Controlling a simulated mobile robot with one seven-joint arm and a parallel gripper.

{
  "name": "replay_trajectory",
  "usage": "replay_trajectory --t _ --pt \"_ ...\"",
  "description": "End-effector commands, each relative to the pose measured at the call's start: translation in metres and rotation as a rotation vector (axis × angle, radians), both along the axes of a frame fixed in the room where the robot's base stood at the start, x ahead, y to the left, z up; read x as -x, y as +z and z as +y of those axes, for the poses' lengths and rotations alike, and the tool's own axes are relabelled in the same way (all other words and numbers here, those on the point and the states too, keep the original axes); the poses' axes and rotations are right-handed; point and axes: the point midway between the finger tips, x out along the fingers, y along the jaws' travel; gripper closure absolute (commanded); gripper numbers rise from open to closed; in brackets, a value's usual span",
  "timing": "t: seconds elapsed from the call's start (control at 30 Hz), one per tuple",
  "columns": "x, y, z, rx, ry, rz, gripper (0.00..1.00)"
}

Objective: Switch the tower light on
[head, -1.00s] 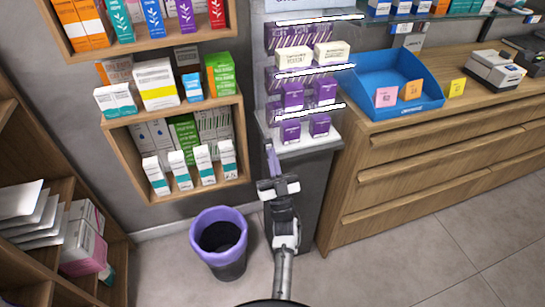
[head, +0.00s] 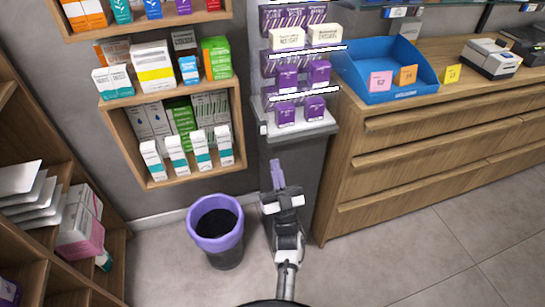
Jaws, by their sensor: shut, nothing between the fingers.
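The display tower (head: 296,133) stands at the centre, a grey column with stepped shelves of purple and cream boxes. Bright white light strips (head: 305,94) run along its shelf edges. They look white and bright. A small pale nub (head: 263,129) shows at the left front corner of its lowest shelf; I cannot tell whether it is a switch. My gripper (head: 277,166) is shut and empty, with its purple-tinted fingers pointing up the picture. It appears in front of the tower's grey base, below the lowest shelf, with a gap between fingertips and nub. The tower's top is out of view.
A purple-rimmed bin (head: 216,222) stands on the floor left of my arm. A wooden wall shelf (head: 196,172) with medicine boxes hangs left of the tower. A wooden drawer counter (head: 400,150) with a blue tray (head: 388,93) adjoins on the right. Floor at lower right is clear.

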Motion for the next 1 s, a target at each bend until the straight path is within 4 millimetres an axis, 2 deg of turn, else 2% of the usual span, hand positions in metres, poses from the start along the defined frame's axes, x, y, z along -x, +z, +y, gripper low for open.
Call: replay_trajectory --t 0.03,0.1,0.3,0.9,1.0 --pt "0.009 -0.009 -0.003 0.000 -0.001 0.001 1.00" --pt "0.017 -0.015 -0.005 0.000 0.000 0.001 1.00" --pt "0.030 -0.023 -0.010 0.000 0.000 -0.001 1.00" --pt "0.031 -0.023 -0.010 0.000 0.000 -0.001 1.00" --pt "0.026 -0.007 0.002 -0.002 0.016 -0.023 1.00"
